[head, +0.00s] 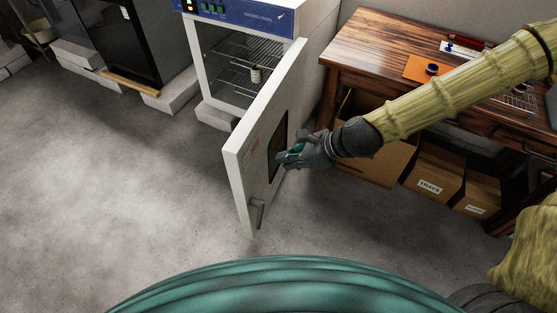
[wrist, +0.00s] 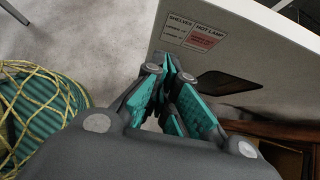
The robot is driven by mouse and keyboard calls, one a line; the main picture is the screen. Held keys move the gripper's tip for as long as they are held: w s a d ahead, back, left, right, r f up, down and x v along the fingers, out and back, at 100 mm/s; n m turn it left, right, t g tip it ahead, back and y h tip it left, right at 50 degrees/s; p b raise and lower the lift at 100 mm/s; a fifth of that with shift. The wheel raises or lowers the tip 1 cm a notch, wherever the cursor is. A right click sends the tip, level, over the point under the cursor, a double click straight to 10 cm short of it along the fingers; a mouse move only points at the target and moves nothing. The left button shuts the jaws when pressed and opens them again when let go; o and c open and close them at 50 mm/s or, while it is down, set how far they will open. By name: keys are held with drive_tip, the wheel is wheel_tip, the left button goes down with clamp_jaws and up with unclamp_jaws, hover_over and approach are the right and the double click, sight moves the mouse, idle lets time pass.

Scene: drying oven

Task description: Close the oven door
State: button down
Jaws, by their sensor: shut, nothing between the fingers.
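The drying oven (head: 245,14) stands at the top centre of the head view, with a blue control panel and wire shelves inside. Its white door (head: 246,152) is wide open and swung toward me, with a dark window and a handle (head: 257,213) near its lower free edge. My gripper (head: 285,156) is shut and empty, at the door's outer face beside the window. In the wrist view my gripper (wrist: 172,75) points at the door (wrist: 235,40), near its printed labels (wrist: 195,33). I cannot tell whether the fingertips touch the door.
A small bottle (head: 255,74) stands on an oven shelf. A wooden table (head: 375,50) is to the right, with cardboard boxes (head: 433,176) beneath it. A dark cabinet (head: 125,45) stands at left. The floor (head: 110,190) left of the door is clear.

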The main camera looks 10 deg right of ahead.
approach(243, 167)
wheel_tip(243, 167, down, 4)
drive_tip(key=shift+w+a+r, duration=0.15)
drive_tip(key=shift+w+a, duration=0.25)
drive_tip(key=shift+a, duration=0.3)
drive_tip(key=shift+w+a+r, duration=0.1)
drive_tip(key=shift+w+a, duration=0.35)
drive_tip(key=shift+a, duration=0.2)
drive_tip(key=shift+a, duration=0.1)
